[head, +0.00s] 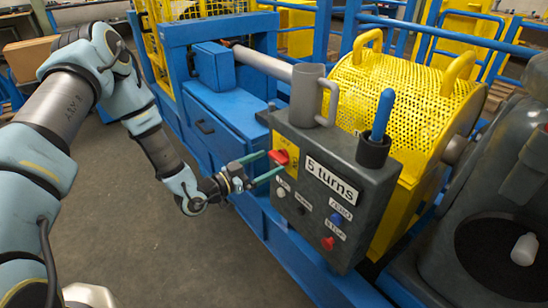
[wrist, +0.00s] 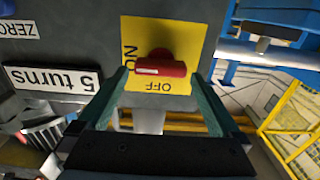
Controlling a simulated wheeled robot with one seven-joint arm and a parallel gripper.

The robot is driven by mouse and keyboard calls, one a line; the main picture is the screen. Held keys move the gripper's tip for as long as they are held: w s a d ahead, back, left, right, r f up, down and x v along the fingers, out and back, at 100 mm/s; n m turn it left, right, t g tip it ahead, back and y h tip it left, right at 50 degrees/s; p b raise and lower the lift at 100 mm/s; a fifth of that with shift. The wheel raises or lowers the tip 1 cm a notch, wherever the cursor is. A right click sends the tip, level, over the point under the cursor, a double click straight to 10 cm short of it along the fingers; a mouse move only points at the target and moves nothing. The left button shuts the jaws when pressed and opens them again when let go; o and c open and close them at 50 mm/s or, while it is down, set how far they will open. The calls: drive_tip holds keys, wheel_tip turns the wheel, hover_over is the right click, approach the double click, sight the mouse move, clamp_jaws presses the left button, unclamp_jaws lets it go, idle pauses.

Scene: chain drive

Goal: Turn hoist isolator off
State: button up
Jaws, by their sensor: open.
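The hoist isolator is a red rotary knob (head: 280,157) on a yellow plate (head: 294,172) at the upper left of a dark control box (head: 349,188). In the wrist view the knob (wrist: 161,67) has its bar lying crosswise, with a pale stripe along it. The plate reads ON at its left and OFF, upside down, below the knob. My gripper (head: 272,163) is open, its green fingers reaching toward the knob. In the wrist view the fingers (wrist: 160,77) stand to either side of the knob's ends; I cannot tell whether they touch it.
A "5 turns" label (head: 331,180), a blue button (head: 337,219) and a red button (head: 328,243) share the box face. A grey mug (head: 306,95) and a blue-handled tool (head: 382,115) in a dark cup stand on top. A yellow mesh guard (head: 392,92) is behind. Floor at left is clear.

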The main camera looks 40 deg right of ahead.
sight(278, 158)
drive_tip(key=shift+d, duration=1.4)
drive_tip(key=shift+c, duration=0.2)
drive_tip(key=c, duration=1)
